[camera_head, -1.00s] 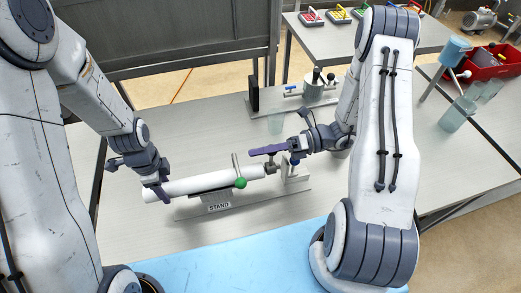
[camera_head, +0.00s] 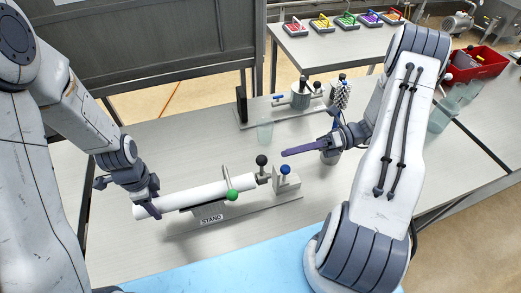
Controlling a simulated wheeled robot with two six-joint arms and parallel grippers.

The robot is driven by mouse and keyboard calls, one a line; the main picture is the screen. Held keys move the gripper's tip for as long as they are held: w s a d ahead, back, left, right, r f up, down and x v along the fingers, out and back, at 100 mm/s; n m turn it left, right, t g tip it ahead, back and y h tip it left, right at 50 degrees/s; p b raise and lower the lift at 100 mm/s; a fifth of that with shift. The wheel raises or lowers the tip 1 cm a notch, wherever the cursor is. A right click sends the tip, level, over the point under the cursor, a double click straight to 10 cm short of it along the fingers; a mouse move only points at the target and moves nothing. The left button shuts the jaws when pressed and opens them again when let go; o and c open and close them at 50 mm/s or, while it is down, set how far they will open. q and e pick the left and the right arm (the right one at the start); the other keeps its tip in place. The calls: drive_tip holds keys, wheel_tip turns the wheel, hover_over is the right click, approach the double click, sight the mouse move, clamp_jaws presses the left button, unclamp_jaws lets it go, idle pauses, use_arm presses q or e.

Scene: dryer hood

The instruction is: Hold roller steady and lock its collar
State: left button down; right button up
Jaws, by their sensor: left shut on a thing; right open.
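A white roller (camera_head: 190,196) lies nearly level on a stand (camera_head: 235,216) labelled STAND. My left gripper (camera_head: 150,205) is shut on the roller's left end. A green-knobbed lever (camera_head: 232,195) sits across the roller near its right end. A lever with a black ball (camera_head: 261,161) stands upright at the roller's right end, and a blue knob (camera_head: 285,169) sits on the block to the right. Which of these parts is the collar I cannot tell. My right gripper (camera_head: 290,153) is open and empty, above and behind the blue knob, apart from it.
A fixture with a grey cylinder (camera_head: 300,97) is further back. A red bin (camera_head: 480,64) is at the right, and coloured padlock-like pieces (camera_head: 345,19) lie on the back table. A blue mat (camera_head: 230,262) covers the front edge.

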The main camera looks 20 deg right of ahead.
use_arm(q)
drive_tip(key=shift+c, duration=0.5)
unclamp_jaws()
